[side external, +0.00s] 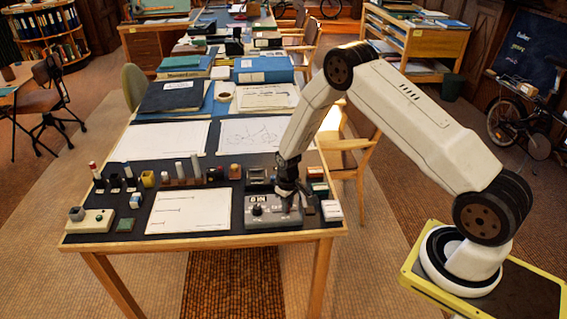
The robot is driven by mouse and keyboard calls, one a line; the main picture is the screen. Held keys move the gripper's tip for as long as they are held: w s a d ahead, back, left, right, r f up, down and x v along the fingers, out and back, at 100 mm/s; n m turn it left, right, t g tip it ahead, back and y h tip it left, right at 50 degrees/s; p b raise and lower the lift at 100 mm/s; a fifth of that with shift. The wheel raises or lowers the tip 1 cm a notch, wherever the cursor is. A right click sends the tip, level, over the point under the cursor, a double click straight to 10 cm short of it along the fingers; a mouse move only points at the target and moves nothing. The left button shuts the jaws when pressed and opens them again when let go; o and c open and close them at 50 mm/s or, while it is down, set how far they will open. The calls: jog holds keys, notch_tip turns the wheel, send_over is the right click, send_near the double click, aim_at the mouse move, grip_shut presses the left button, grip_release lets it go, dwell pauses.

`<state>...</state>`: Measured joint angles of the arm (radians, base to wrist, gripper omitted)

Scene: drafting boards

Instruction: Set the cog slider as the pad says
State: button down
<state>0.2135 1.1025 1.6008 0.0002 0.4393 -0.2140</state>
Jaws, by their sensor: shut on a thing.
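A dark grey control box (259,224) sits near the front right of the table, with white lettering that looks like "6 IN" on its face. My gripper (288,205) points down at the right part of this box. It is shut on the cog slider's knob, which the fingers mostly hide. The slider's mark and exact setting are too small to read. A white sheet (188,212) with several short drawn lines lies left of the box and seems to be the pad; its marks are not legible.
A row of small blocks and upright pieces (195,166) stands behind the sheet. A cream box with a knob (90,220) is at the left corner. Large drawings (255,136) and books lie further back.

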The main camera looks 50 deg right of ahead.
aim_at(295, 211)
jog(key=shift+s+d, duration=0.85)
jog(key=shift+d, duration=0.05)
jog(key=c, duration=0.6)
grip_release()
jog(key=shift+o, duration=0.2)
notch_tip(295, 211, up, 8)
jog(key=shift+a, duration=0.1)
